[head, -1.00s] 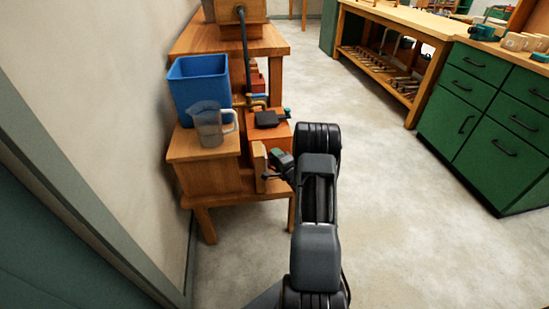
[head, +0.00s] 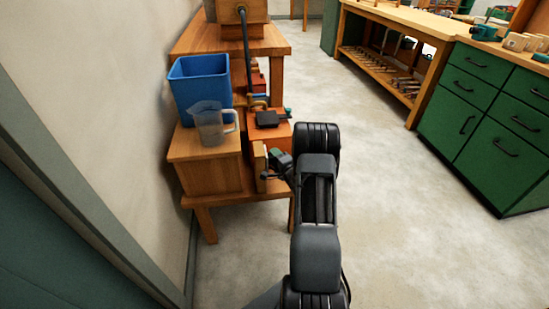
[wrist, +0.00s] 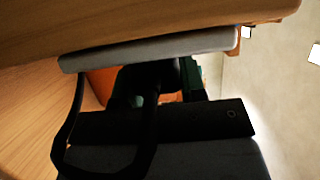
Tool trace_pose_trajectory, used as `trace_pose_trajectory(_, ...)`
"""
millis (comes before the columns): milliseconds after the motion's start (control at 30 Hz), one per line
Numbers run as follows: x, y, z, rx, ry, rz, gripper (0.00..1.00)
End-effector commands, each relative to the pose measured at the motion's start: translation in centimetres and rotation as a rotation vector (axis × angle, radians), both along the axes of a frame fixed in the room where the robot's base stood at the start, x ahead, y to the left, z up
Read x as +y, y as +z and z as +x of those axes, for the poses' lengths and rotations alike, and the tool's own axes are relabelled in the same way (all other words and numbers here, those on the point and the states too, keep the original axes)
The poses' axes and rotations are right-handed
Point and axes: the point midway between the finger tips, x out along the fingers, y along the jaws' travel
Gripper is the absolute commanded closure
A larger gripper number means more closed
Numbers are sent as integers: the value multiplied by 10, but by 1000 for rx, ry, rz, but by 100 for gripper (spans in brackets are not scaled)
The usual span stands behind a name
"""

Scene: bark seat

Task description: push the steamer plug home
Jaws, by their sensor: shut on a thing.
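My gripper (head: 270,173) is beside the upright wooden board (head: 259,166) at the right side of the low wooden stand. In the wrist view it is shut on the black steamer plug (wrist: 148,76), which is dark and partly hidden. A black cord (wrist: 68,128) loops down from near the plug across the view. The plug is close to a pale grey plate (wrist: 150,49) on the wood. Whether the plug touches the plate, and how deep it sits, I cannot tell. In the head view the plug is too small and hidden to make out.
A clear jug (head: 210,124) and a blue bin (head: 200,88) stand on the wooden stand (head: 208,178), left of my arm. An orange-red box (head: 268,134) is behind the board. Green cabinets (head: 488,125) stand at the right. The floor between is clear.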

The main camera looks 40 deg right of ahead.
Motion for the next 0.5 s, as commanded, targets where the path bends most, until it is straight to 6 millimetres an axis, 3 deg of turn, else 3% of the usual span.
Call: trace_pose_trajectory(500,4,0,2,0,1,0,83)
